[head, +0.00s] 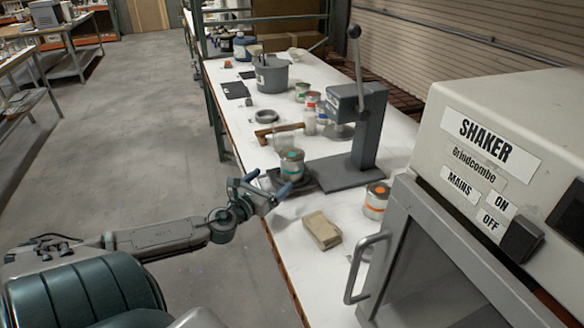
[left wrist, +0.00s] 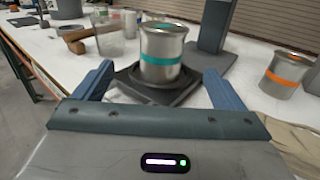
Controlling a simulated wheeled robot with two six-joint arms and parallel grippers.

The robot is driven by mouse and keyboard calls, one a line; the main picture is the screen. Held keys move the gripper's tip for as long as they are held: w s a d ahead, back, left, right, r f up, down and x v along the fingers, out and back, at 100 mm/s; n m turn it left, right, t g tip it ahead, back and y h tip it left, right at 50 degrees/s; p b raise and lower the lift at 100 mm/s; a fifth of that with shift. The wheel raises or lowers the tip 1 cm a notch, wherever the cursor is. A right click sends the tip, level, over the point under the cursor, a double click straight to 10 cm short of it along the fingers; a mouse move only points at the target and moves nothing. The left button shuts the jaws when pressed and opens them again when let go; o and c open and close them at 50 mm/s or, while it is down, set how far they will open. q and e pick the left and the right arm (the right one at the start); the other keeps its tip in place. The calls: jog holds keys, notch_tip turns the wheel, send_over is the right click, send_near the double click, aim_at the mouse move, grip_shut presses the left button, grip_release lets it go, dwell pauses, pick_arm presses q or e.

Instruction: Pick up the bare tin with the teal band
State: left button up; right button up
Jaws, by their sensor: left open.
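The bare tin with the teal band (head: 292,165) stands upright on a dark square plate (head: 310,184) on the white bench. My right gripper is not in view.
A grey press (head: 360,130) with a lever stands right behind the tin. A wooden-handled tool (head: 279,132) and a clear cup (left wrist: 108,40) lie beyond, left.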

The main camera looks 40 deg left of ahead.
aim_at(286, 167)
pick_arm(q)
jog(key=w, duration=0.2)
jog(key=w+p, duration=0.1)
jog(key=shift+w+a+r, duration=0.15)
jog(key=shift+w+a, duration=0.05)
jog(key=shift+a, duration=0.1)
jog(key=shift+w+a, duration=0.1)
jog(key=shift+w, duration=0.6)
jog(key=shift+w+r+p, duration=0.2)
jog(key=shift+w+p, duration=0.3)
jog(key=shift+p, duration=0.2)
jog(key=w, duration=0.1)
jog(key=w+p, duration=0.2)
jog(key=shift+a+r, duration=0.1)
jog(key=shift+a, duration=0.15)
jog(key=shift+w+f, duration=0.25)
jog(key=shift+w, duration=0.3)
jog(key=shift+c, duration=0.4)
jog(key=c, duration=1.1)
jog(key=shift+c, duration=0.7)
